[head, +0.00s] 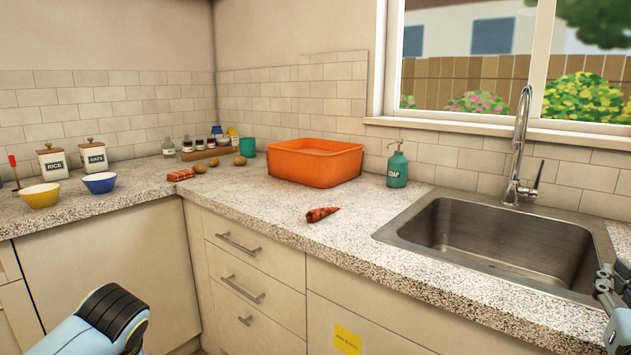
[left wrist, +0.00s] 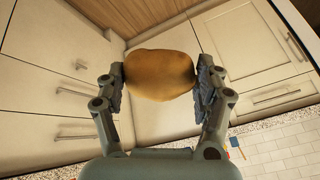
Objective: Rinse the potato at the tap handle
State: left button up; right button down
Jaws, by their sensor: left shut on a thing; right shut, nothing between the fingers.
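A brown potato (left wrist: 160,74) is in my left gripper (left wrist: 162,86), its two fingers closed on opposite sides of it in the left wrist view. Cabinet fronts show behind it. In the head view only part of my left arm shows at the bottom left; the left gripper and the held potato are out of sight. The tap (head: 521,130) stands behind the steel sink (head: 490,235), with its tap handle (head: 538,177) on the right side. My right gripper (head: 604,284) is shut and empty at the right edge, by the sink's front right corner.
Loose potatoes (head: 199,168), bowls and jars sit farther left. The counter front between carrot and sink is clear.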

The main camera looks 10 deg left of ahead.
aim_at(534, 191)
jog(key=i+l, duration=0.15)
jog(key=i, duration=0.25)
jog(key=i+l, duration=0.15)
jog(key=i, duration=0.25)
jog(key=i+l, duration=0.15)
jog(key=i, duration=0.25)
